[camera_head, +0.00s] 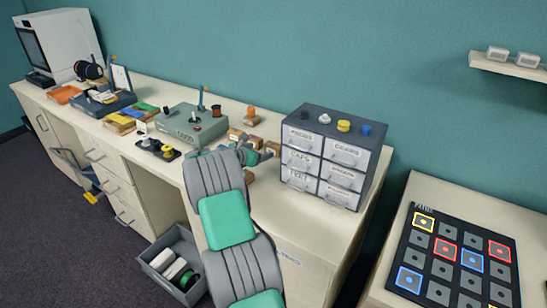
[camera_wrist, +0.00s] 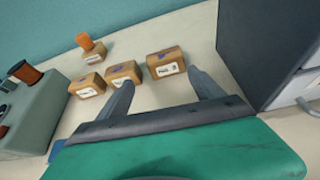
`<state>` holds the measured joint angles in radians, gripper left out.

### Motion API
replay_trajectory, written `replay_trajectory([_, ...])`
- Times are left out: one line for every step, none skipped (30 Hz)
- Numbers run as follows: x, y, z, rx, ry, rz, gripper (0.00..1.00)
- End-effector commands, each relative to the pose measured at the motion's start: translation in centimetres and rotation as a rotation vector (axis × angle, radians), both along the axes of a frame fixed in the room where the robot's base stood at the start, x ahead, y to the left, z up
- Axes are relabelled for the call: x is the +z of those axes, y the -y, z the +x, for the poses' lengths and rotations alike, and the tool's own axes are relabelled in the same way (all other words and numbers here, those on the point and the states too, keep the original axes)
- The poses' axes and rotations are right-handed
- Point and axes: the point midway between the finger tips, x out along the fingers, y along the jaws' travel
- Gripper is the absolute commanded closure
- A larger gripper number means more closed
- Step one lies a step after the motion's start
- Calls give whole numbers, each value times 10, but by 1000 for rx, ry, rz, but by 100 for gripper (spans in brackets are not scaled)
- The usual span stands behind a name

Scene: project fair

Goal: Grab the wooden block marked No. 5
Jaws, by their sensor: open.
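The label numbers are too small to read surely, so I cannot tell which is No. 5. My gripper (camera_wrist: 160,77) is open and empty, its fingers pointing toward the middle and right blocks. In the head view my gripper (camera_head: 259,156) is low over the worktop, and my arm partly hides the blocks.
A grey drawer cabinet (camera_head: 329,160) stands close to the right of my gripper. A grey-green box with knobs (camera_head: 190,125) stands to the left. The worktop (camera_wrist: 140,22) behind the blocks is mostly clear up to the teal wall.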

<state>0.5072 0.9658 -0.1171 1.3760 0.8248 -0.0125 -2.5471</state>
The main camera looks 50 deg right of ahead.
Motion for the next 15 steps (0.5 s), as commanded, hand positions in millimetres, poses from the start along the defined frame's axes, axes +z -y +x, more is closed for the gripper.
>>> replay_trajectory([-8,8,-4,3,-39,-20,24])
replay_trajectory([-10,12,-5,5,-57,-28,24])
replay_trajectory([-12,16,-6,8,-71,-35,24])
replay_trajectory([-13,20,-6,8,-77,-36,24])
replay_trajectory([-14,24,-6,7,-78,-36,24])
replay_trajectory([-16,30,-6,7,-78,-36,24])
replay_trajectory([-17,33,-5,8,-78,-36,24])
replay_trajectory([-19,36,-5,9,-78,-35,24])
replay_trajectory([-19,41,-5,9,-76,-34,24])
replay_trajectory([-20,45,-5,8,-76,-33,24])
replay_trajectory([-20,50,-5,7,-76,-34,24])
replay_trajectory([-21,56,-5,7,-77,-32,24])
replay_trajectory([-22,62,-5,8,-76,-32,24])
replay_trajectory([-23,67,-5,7,-75,-32,24])
replay_trajectory([-27,73,-4,8,-76,-31,24])
